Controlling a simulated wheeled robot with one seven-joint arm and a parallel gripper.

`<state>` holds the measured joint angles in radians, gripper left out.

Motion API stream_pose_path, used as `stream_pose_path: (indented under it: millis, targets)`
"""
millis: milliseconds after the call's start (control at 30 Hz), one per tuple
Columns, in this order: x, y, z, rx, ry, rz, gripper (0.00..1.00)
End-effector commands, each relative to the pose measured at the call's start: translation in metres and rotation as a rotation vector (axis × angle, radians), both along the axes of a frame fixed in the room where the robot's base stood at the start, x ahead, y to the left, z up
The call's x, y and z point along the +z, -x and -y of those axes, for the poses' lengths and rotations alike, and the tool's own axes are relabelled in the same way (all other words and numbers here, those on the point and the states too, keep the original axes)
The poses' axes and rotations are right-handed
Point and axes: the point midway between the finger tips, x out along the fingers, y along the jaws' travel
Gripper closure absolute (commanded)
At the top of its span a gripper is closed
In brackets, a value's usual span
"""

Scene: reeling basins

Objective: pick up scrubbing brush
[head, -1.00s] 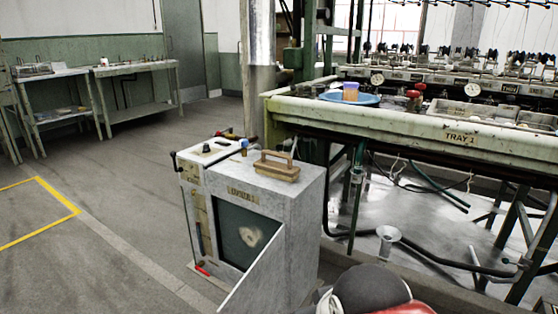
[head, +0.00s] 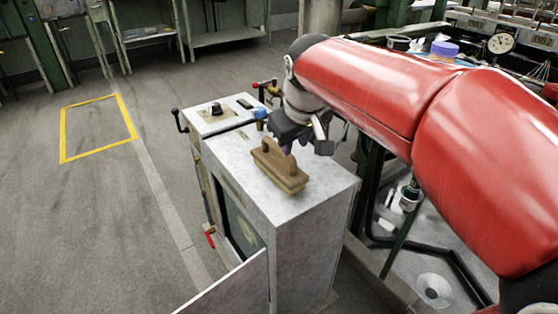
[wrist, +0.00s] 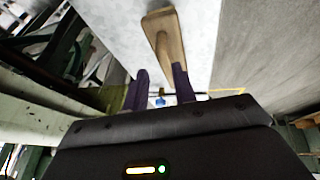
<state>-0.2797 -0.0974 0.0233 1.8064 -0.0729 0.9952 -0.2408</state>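The scrubbing brush (head: 280,167), a wooden block with a raised handle and pale bristles, lies bristles down on top of the grey cabinet (head: 312,200). It also shows in the wrist view (wrist: 164,34), at top centre. My gripper (head: 289,147) is just behind the brush in the head view, partly hidden by my wrist. In the wrist view its two purple fingers (wrist: 161,72) are apart with nothing clearly between them. The right finger overlaps the near end of the brush; I cannot tell whether they touch.
The cabinet's back part carries a black knob (head: 216,109) and a blue-capped item (head: 260,114). Its front door (head: 235,287) hangs open. A basin bench with a dial gauge (head: 501,43) stands at right. The floor at left is clear, with a yellow outline (head: 126,115).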

Motion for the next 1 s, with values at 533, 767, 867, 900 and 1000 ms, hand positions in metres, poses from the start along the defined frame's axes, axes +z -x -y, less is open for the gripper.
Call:
stream_pose_path:
  millis: [533,767,867,900,1000]
  targets:
    - [-0.036,-0.047,-0.034,0.084,0.029,-0.004,0.73]
    - [-0.065,-0.061,-0.036,0.084,0.029,-0.004,0.73]
    - [-0.069,-0.063,-0.036,0.084,0.029,-0.001,0.73]
    - [-0.069,-0.063,-0.036,0.084,0.029,-0.001,0.73]
    - [-0.069,-0.063,-0.036,0.083,0.028,-0.001,0.73]
